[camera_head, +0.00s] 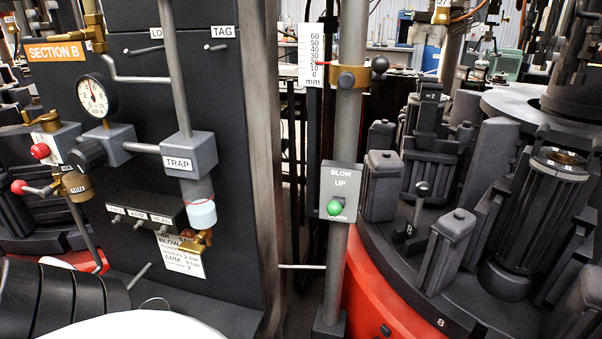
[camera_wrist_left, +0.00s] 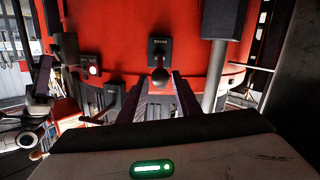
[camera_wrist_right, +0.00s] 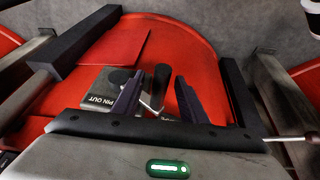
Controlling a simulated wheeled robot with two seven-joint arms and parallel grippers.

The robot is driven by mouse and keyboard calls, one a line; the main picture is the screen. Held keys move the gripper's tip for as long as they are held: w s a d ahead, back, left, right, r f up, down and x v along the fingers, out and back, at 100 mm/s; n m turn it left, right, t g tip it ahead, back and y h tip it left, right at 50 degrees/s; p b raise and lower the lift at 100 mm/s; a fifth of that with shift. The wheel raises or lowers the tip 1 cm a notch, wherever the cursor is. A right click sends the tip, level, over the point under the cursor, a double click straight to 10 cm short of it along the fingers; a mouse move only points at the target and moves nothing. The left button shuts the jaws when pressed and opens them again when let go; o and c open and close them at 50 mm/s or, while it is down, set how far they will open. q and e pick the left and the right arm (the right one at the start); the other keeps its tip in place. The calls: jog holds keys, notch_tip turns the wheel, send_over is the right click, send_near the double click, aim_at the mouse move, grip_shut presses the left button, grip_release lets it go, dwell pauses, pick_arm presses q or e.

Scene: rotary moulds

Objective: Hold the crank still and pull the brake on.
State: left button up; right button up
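In the right wrist view, a black upright handle (camera_wrist_right: 161,82) on a thin metal rod, perhaps the crank, stands beside a grey plate marked PIN OUT (camera_wrist_right: 100,99). My right gripper (camera_wrist_right: 159,80) is open with the handle between its fingers; contact cannot be told. Neither gripper shows in the head view.
In the left wrist view, a grey post (camera_wrist_left: 215,75) stands right of the knob.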

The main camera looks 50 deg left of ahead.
jog(key=shift+r, duration=0.1)
jog(key=shift+r, duration=0.2)
jog(key=s+d+p, duration=0.1)
jog(key=s+d, duration=0.3)
jog(key=s, duration=0.7)
jog(key=shift+s+d+r, duration=0.25)
jog(key=shift+d+r, duration=0.05)
